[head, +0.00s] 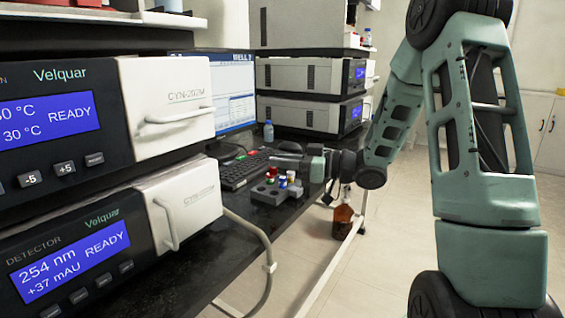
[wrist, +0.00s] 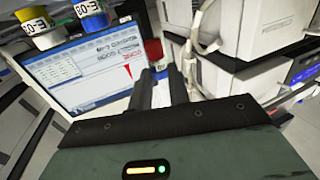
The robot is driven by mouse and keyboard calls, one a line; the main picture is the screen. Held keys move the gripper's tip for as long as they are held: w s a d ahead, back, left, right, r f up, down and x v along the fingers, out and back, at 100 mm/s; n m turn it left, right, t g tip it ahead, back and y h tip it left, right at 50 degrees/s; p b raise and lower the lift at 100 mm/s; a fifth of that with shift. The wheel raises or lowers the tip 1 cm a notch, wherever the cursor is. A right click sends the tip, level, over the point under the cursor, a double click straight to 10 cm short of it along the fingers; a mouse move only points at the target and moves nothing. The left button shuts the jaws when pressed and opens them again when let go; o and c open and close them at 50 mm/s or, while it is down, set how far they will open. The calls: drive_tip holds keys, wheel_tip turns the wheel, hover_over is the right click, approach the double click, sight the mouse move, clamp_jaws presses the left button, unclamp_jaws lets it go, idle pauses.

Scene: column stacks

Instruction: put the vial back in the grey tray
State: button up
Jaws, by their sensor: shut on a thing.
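The grey tray (head: 270,195) sits on the dark bench near its front edge, with small capped vials at it. A blue-capped vial (head: 283,181) and a pale one (head: 291,176) show there. My gripper (head: 277,160) reaches in from the right, just above the tray's back side. In the wrist view my gripper (wrist: 160,72) is shut on the vial; a red cap (wrist: 153,50) shows at the fingertips, and the rest is mostly hidden. I cannot tell whether the vial touches the tray. A yellow-capped vial (wrist: 45,41) and a blue-capped vial (wrist: 94,20) stand to one side.
A keyboard (head: 243,171) and monitor (head: 222,95) are behind the tray. Stacked instruments (head: 165,115) stand at the left, more (head: 310,75) at the back. A small bottle (head: 268,131) stands on the bench. A brown bottle (head: 342,218) is below the bench edge.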

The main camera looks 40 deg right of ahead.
drive_tip(key=shift+d+f+b, duration=0.1)
drive_tip(key=shift+f+b, duration=2.05)
drive_tip(key=shift+f, duration=0.1)
drive_tip(key=shift+r, duration=0.1)
drive_tip(key=shift+f+b, duration=0.55)
drive_tip(key=shift+f, duration=0.6)
drive_tip(key=o, duration=0.9)
drive_tip(key=p+v, duration=0.3)
drive_tip(key=v, duration=1.4)
drive_tip(key=shift+s+d, duration=0.15)
